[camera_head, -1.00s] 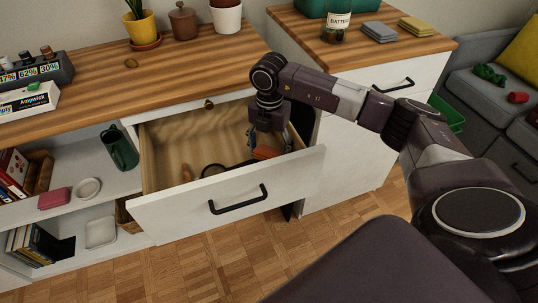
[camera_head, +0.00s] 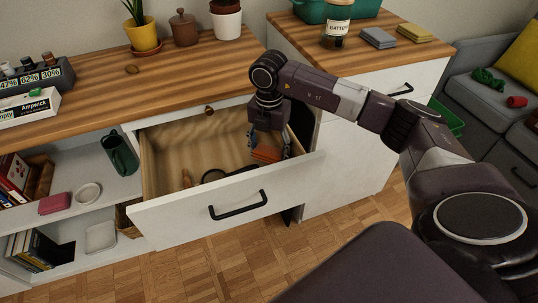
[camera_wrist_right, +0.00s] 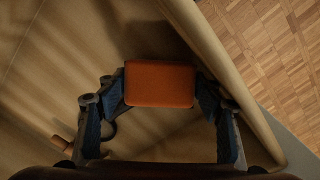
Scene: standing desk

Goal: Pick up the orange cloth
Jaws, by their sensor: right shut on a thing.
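The orange cloth (camera_wrist_right: 159,84) is a folded rectangular pad in the right wrist view, inside the open drawer (camera_head: 195,145). It also shows in the head view (camera_head: 266,155), low at the drawer's right end. My right gripper (camera_head: 268,143) reaches down into the drawer from above. In the right wrist view its fingers (camera_wrist_right: 160,92) press on the cloth's left and right edges, shut on it. Whether the cloth touches the drawer floor I cannot tell. My left gripper is not in view.
A dark round-rimmed item (camera_head: 213,175) and a brown-handled item (camera_head: 187,178) lie in the drawer to the left. The drawer front (camera_head: 235,205) stands close on the near side. The wooden counter (camera_head: 190,70) is above, with a battery jar (camera_head: 336,25) and folded cloths (camera_head: 378,38) at right.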

